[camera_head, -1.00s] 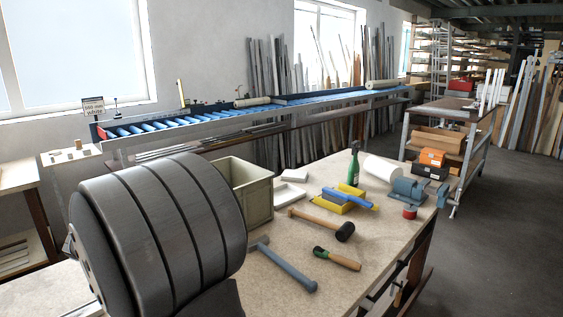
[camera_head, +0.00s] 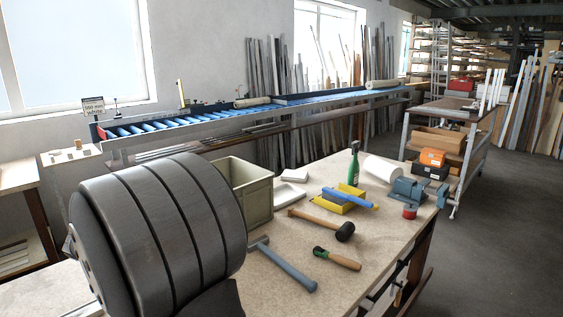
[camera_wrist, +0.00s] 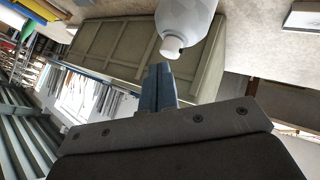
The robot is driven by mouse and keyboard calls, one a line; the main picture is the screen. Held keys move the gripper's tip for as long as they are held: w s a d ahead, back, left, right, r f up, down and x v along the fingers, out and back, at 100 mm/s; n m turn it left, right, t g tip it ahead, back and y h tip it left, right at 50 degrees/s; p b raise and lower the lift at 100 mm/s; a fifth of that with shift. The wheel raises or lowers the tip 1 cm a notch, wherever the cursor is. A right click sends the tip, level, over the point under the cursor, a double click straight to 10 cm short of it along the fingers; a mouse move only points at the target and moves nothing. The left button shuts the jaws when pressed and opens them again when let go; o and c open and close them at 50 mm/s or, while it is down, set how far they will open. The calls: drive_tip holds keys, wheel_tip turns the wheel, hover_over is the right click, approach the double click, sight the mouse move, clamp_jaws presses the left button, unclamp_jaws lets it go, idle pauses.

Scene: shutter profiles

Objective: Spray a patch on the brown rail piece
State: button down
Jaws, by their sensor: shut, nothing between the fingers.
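In the wrist view my gripper (camera_wrist: 158,88) has its two dark fingers pressed together, shut and empty. A pale grey-white bottle (camera_wrist: 187,18) with a small white cap lies just beyond the fingertips, at the top of that view. It is apart from the fingers as far as I can see. The head view does not show my gripper or this bottle; my dark arm fills its lower left. A dark green bottle (camera_head: 353,168) stands upright on the workbench there. I cannot tell for certain which piece is the brown rail piece, and no sprayed patch can be made out.
A beige crate (camera_head: 253,205) stands beside my arm on the workbench (camera_head: 285,245); it also shows in the wrist view (camera_wrist: 110,45). A hammer (camera_head: 283,265), a mallet (camera_head: 322,223), a brush and a vice (camera_head: 412,190) lie around. A blue roller conveyor (camera_head: 190,122) runs behind.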

drive_tip(key=shift+f, duration=0.1)
idle(0.4)
drive_tip(key=shift+f, duration=0.35)
drive_tip(key=shift+r, duration=0.4)
idle(0.3)
drive_tip(key=shift+r, duration=3.05)
drive_tip(key=shift+f, duration=0.1)
